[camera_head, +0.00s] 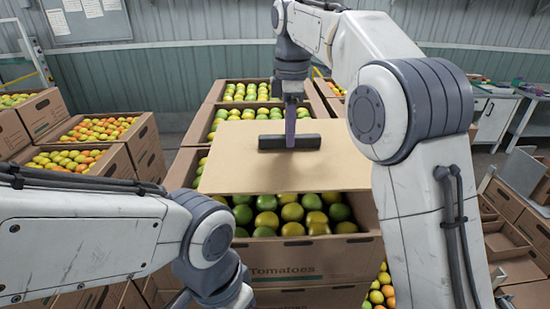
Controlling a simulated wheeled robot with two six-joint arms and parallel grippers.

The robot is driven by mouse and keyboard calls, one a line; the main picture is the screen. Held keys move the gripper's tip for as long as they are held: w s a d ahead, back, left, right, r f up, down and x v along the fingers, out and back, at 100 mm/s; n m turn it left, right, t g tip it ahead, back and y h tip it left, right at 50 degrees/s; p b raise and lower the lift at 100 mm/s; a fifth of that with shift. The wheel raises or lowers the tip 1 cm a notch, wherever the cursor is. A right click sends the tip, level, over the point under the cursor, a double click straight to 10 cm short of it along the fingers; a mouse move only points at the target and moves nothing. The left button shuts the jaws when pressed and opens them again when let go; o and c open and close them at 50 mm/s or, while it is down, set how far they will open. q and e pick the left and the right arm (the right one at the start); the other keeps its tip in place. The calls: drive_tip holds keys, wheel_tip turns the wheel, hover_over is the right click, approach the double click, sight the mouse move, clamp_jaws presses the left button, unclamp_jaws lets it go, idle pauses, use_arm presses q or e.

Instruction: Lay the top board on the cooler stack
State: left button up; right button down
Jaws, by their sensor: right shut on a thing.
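The top board (235,172) is a flat tan sheet with a black bar handle (268,142) on it. My right gripper (290,138) comes down from above and is shut on the handle. The board lies over the back part of the front tomato carton (300,262) of the cooler stack, askew to it. The front rows of green and yellow tomatoes show uncovered. I cannot tell whether the board touches the carton or hovers just above it. My left arm reaches in at the lower left; its gripper is out of view below the edge.
More open tomato cartons (213,112) stand behind the board. Stacked cartons (143,140) fill the left side. At right are a workbench (495,95) and empty brown cartons (515,240). Loose tomatoes (382,291) show low beside the stack.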

sight(277, 151)
drive_tip(key=a, duration=0.1)
drive_tip(key=s+a+f, duration=0.1)
drive_tip(key=a, duration=0.1)
drive_tip(key=shift+s+f, duration=0.3)
drive_tip(key=shift+f, duration=0.05)
wheel_tip(277, 151, down, 4)
drive_tip(key=shift+r+p, duration=0.2)
drive_tip(key=shift+p, duration=0.5)
drive_tip(key=shift+f, duration=0.25)
drive_tip(key=shift+f, duration=0.2)
drive_tip(key=c, duration=0.7)
unclamp_jaws()
drive_tip(key=shift+r, duration=0.15)
wheel_tip(277, 151, up, 12)
drive_tip(key=shift+r+p, duration=0.1)
drive_tip(key=shift+p, duration=0.25)
